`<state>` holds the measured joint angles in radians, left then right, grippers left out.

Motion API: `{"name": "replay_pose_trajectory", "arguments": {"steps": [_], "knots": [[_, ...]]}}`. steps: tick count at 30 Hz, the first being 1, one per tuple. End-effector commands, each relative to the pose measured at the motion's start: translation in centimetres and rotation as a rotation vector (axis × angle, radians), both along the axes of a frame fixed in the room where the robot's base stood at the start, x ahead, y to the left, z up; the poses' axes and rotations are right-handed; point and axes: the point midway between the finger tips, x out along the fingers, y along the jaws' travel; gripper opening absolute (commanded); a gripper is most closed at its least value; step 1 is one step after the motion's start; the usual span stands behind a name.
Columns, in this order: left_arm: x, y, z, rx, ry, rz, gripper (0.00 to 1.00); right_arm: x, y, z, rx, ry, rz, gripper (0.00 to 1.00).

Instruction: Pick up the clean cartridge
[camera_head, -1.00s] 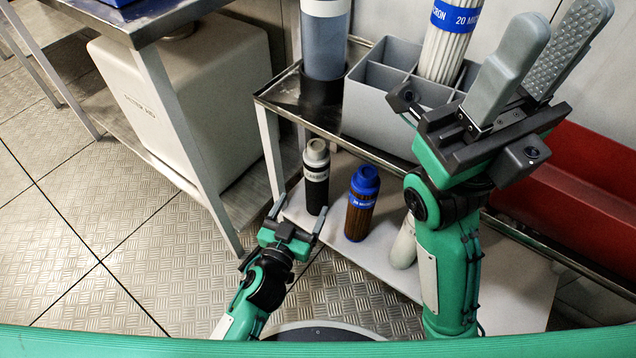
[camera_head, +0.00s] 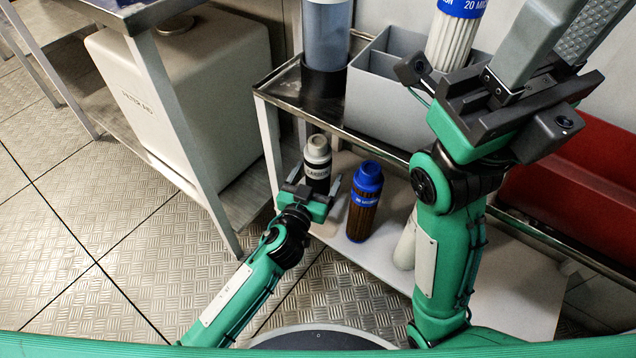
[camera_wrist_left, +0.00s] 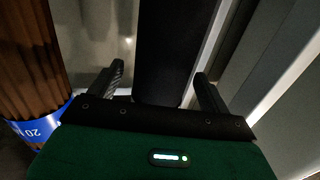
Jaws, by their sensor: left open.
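A white pleated cartridge with a blue "20 micron" band (camera_head: 447,43) stands in the grey caddy on the upper shelf, its top cut off. A black carbon cartridge with a pale grey cap (camera_head: 318,150) stands on the lower shelf. My left gripper (camera_head: 317,180) is open at it. In the left wrist view the black cartridge (camera_wrist_left: 175,45) rises between the spread fingers of the left gripper (camera_wrist_left: 158,82). A brown pleated cartridge with a blue cap (camera_head: 363,205) stands just right. My right gripper (camera_head: 557,50) is raised, empty, its fingers apart and their tips out of frame.
The grey caddy (camera_head: 375,100) and a clear blue-grey housing (camera_head: 326,40) stand on the upper shelf, above the lower one. A pale cylinder (camera_head: 405,245) is partly hidden by my right arm. A red bin (camera_head: 570,185) is at right.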

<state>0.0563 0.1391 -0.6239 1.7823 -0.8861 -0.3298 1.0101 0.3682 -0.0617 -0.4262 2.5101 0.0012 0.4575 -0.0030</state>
Motion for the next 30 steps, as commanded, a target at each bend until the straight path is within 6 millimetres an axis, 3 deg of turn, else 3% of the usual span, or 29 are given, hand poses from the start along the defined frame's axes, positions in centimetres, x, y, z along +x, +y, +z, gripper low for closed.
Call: {"name": "replay_pose_trajectory", "arguments": {"steps": [11,14,21,30], "knots": [[0.89,-0.31,-0.02,0.002,0.002,0.001,0.81,-0.19,-0.32,0.4,0.014,-0.014,-0.001,0.36],[0.88,-0.31,-0.01,0.001,0.001,0.001,0.67,-0.15,-0.31,0.35,0.014,-0.011,-0.001,0.36],[0.87,-0.29,0.0,0.001,0.001,0.001,0.22,-0.14,-0.15,0.21,0.008,-0.01,0.001,0.36],[0.85,-0.28,0.24,0.0,-0.001,0.001,0.22,-0.13,-0.03,0.24,-0.002,-0.01,-0.002,0.36]]}}
